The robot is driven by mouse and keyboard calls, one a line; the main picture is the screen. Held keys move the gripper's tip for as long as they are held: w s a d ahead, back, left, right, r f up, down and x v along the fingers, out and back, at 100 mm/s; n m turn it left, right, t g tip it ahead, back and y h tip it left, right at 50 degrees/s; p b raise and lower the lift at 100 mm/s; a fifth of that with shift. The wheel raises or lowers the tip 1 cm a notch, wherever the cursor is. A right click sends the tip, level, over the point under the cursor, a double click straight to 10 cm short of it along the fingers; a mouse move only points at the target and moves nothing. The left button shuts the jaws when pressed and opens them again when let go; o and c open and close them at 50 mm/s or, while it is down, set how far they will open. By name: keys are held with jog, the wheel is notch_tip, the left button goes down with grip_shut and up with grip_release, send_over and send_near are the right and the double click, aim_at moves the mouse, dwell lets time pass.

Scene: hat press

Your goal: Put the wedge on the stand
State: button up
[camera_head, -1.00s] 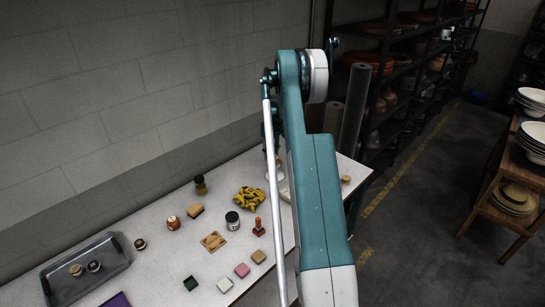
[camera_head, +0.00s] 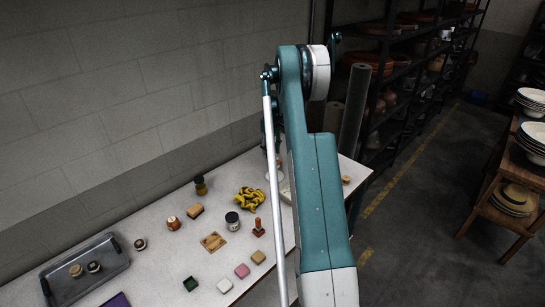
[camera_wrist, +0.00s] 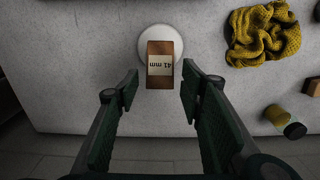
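A brown wooden block labelled "41 mm" (camera_wrist: 160,65), which looks like the wedge, shows in the wrist view over a round white disc (camera_wrist: 174,33). The disc may be the stand; I cannot tell. The block overlaps the disc's near part, and its near end reaches past the rim. My gripper (camera_wrist: 160,80) is open, with one finger on each side of the block's near end and visible gaps on both sides.
A crumpled yellow cloth (camera_wrist: 262,35) lies to the right, with a dark-capped yellow jar (camera_wrist: 284,122) nearer. In the head view a grey tray (camera_head: 72,290), a wooden plate (camera_head: 213,242), a stamp (camera_head: 258,227) and several small blocks sit on the white table (camera_head: 160,245).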

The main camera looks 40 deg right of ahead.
notch_tip(320, 180, up, 9)
jog(key=shift+r+b, duration=0.2)
jog(key=shift+b, duration=0.1)
dwell(0.7)
